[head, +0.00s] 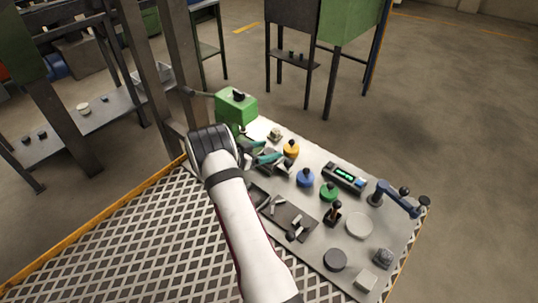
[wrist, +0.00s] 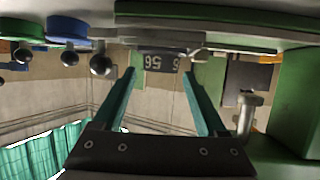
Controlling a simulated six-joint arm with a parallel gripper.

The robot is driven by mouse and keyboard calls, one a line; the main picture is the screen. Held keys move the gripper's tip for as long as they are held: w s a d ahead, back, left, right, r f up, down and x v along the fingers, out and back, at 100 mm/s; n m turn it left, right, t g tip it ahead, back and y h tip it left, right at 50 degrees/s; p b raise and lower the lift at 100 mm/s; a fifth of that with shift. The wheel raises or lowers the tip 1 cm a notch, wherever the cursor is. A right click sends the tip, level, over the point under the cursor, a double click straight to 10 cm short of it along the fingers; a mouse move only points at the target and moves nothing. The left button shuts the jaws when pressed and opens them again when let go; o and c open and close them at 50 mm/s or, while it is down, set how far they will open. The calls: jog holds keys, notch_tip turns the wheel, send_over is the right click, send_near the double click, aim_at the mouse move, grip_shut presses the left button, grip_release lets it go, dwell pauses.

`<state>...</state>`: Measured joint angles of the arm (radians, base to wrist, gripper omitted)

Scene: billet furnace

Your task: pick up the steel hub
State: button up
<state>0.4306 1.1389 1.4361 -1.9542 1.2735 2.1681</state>
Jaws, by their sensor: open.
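My gripper (head: 260,150) reaches low over the far left part of the grey work plate, its two teal fingers apart. In the wrist view, which looks upside down, the open fingers (wrist: 160,90) point at a grey round piece with a dark band marked 56 (wrist: 158,63). In the head view a small grey stepped piece (head: 275,135) just beyond the fingers seems to be the same hub. The arm and fingers hide part of the plate around it.
A green box (head: 236,106) with a lever stands close beside the gripper. Orange (head: 291,149), blue (head: 306,178) and green (head: 329,191) knobs stand to the right. A display unit (head: 344,177) and a blue clamp (head: 398,200) lie farther right. A dark tray (head: 287,214) lies nearer.

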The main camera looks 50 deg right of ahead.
jog(key=shift+s+d+f, duration=0.1)
jog(key=shift+d+f, duration=0.1)
jog(key=shift+d, duration=0.35)
grip_shut()
